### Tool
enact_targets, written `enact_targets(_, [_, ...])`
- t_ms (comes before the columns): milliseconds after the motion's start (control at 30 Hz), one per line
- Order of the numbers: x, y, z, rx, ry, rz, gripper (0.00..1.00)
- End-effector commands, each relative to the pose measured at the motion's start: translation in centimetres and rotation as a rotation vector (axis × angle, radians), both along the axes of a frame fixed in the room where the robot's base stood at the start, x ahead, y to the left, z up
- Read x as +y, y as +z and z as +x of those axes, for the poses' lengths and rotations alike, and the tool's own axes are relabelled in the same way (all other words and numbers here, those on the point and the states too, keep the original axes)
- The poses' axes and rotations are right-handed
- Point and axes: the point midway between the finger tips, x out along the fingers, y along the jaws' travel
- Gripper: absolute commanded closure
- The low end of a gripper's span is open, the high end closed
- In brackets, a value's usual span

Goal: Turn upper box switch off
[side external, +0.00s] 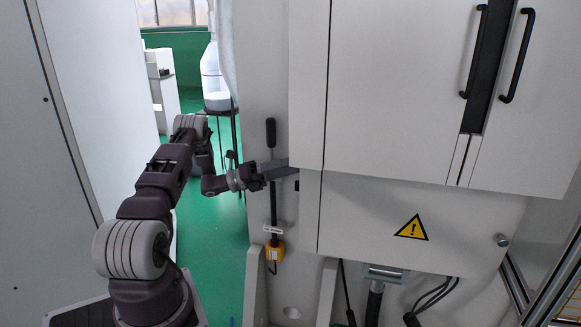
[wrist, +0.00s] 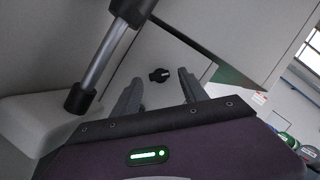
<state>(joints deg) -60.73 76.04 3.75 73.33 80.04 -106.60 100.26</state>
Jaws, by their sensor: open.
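A black rotary switch (wrist: 159,75) sits on a light grey panel in the wrist view, its knob slightly tilted in the picture. My gripper (wrist: 160,79) is open, with one finger to the left and one to the right of the switch in that view. Nothing shows between the fingers except the panel and switch beyond them; I cannot tell the gap to the switch. In the side external view my gripper (side external: 281,168) is at the left side of the white machine cabinet (side external: 400,90).
A metal bar with black ends (wrist: 108,55) crosses left of my fingers in the wrist view. In the side view a black rod (side external: 272,195) rises beside my gripper above a yellow block (side external: 274,250). Two black handles (side external: 518,55) are at right. Green floor (side external: 215,262) is open behind the arm.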

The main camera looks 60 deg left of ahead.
Motion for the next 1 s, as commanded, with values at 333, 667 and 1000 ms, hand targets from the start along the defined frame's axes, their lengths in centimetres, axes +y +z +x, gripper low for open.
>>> enact_targets(333, [-0.49,0.30,0.97,0.002,0.001,0.000,0.49])
enact_targets(667, [-0.48,0.30,0.94,0.002,0.001,0.000,1.00])
enact_targets(1000, [-0.55,0.41,0.89,0.051,0.000,-0.049,1.00])
